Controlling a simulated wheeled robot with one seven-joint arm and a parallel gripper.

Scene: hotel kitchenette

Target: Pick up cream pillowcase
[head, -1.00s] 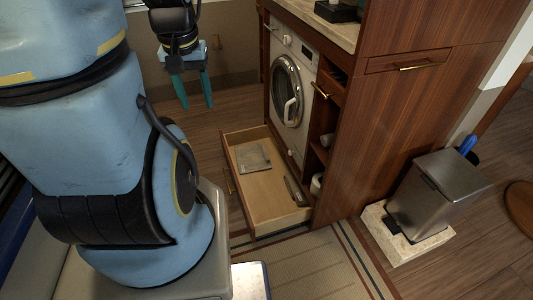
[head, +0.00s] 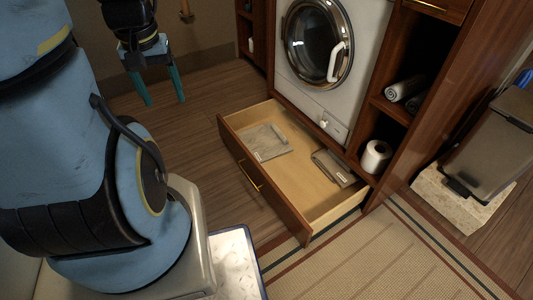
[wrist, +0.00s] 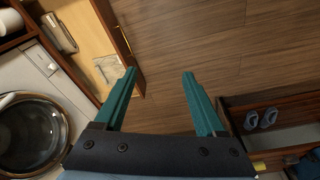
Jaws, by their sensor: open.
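An open wooden drawer (head: 313,196) under the washing machine holds two folded cloths. The paler, grey-beige cloth (head: 265,141) lies flat at the drawer's left end and looks most like the cream pillowcase; its exact colour is hard to tell. A darker grey-brown cloth (head: 333,167) lies at the right end. In the wrist view the paler cloth (wrist: 108,68) and the darker cloth (wrist: 60,33) show left of my fingers. My gripper (head: 165,102) is open and empty, pointing down over the floor, left of the drawer and apart from it. It also shows in the wrist view (wrist: 160,73).
A white washing machine (head: 361,62) stands behind the drawer. Right of it, shelves hold rolled towels (head: 405,87) and a paper roll (head: 375,157). A metal pedal bin (head: 490,140) stands at far right. Wood floor (head: 190,140) left of the drawer is clear.

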